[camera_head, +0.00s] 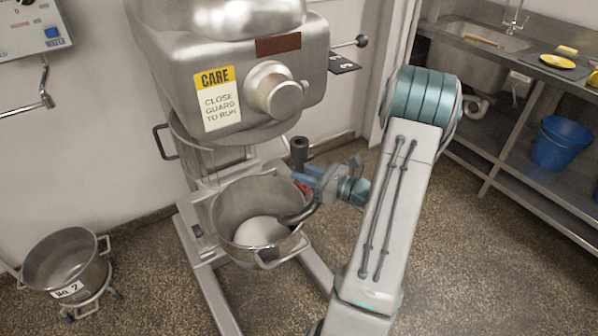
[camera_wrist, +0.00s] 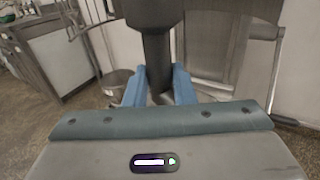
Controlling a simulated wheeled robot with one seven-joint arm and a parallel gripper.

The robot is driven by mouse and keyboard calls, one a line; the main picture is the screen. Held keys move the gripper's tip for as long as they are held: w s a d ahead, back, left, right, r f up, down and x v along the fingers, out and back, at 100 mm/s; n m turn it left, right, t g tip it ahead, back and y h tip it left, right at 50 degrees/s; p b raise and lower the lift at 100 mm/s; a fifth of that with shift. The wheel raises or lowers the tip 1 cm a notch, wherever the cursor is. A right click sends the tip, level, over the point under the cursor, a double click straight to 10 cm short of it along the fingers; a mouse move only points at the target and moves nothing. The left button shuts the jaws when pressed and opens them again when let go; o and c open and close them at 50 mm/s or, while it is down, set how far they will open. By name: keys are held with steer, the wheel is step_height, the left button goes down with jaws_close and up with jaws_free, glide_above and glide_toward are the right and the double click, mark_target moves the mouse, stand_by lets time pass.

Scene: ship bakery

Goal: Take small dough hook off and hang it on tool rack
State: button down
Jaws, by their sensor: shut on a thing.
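My gripper (camera_head: 308,178) is at the right rim of the mixer bowl (camera_head: 232,196), under the mixer head (camera_head: 235,70). Its blue fingers, also in the wrist view (camera_wrist: 160,88), are shut on the dark shank of the dough hook (camera_head: 299,152). In the wrist view the hook's thick dark top (camera_wrist: 154,14) rises between the fingers. The hook's curved grey lower end (camera_head: 296,217) shows over the bowl's right side. The hook stands apart from the mixer head's underside, roughly upright. I cannot make out the tool rack for certain.
A pale mass (camera_head: 260,232) lies in the mixer bowl. A second bowl (camera_head: 66,262) on a wheeled stand is at the lower left. A steel sink bench (camera_head: 500,60) with a blue bucket (camera_head: 562,143) on its lower shelf is at the right. Speckled floor between is clear.

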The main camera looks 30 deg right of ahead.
steer(key=v, duration=1.4)
steer(key=shift+s+d, duration=0.15)
steer(key=shift+s, duration=0.2)
stand_by(1.1)
stand_by(0.6)
